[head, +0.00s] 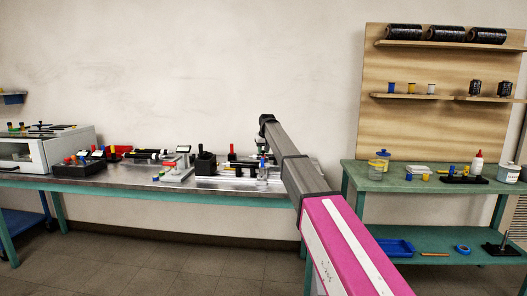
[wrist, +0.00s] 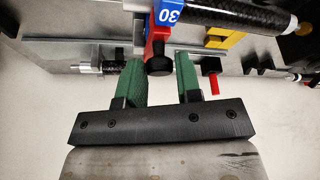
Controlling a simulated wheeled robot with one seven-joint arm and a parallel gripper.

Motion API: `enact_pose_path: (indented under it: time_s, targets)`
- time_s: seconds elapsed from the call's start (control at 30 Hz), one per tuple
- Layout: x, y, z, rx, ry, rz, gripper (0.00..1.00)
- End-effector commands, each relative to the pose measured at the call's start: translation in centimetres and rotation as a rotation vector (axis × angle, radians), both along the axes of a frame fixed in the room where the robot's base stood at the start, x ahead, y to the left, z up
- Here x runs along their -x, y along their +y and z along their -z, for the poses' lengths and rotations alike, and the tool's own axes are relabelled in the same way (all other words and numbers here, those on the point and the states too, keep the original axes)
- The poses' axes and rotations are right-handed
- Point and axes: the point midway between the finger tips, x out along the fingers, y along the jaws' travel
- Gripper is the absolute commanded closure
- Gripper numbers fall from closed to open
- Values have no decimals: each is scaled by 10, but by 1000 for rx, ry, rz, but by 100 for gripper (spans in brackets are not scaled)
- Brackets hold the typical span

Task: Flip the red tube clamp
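The red tube clamp (wrist: 156,34) shows in the wrist view at top centre, with a black round knob (wrist: 159,66) at its near end. A blue block marked 30 (wrist: 168,12) sits against it, beside a black tube (wrist: 230,10). My gripper (wrist: 158,64) is open, its green fingers on either side of the knob, with gaps visible. I cannot tell whether either finger touches it. In the head view my gripper (head: 262,146) is small and partly hidden by my arm, over the metal-topped bench; the clamp cannot be made out clearly there.
Another red handle (wrist: 214,84) stands just right of the fingers in the wrist view. A yellow block (wrist: 226,38) is beyond it. The bench (head: 110,178) holds several fixtures and a white machine (head: 70,146) at left. A green table (head: 385,182) stands at right.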

Motion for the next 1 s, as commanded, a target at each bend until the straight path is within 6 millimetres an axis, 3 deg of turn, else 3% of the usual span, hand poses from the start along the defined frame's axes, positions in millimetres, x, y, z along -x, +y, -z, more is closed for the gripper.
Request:
enact_pose_path:
  time_s: [0.03,0.1,0.8,0.83,0.9,1.0]
  targets:
    - [0,0,0,0,0,0,84]
    - [0,0,0,0,0,0,100]
    - [7,0,7,5,-131,0,100]
    - [7,0,7,5,-131,0,70]
    - [7,0,7,5,-131,0,48]
    - [7,0,7,4,-131,0,48]
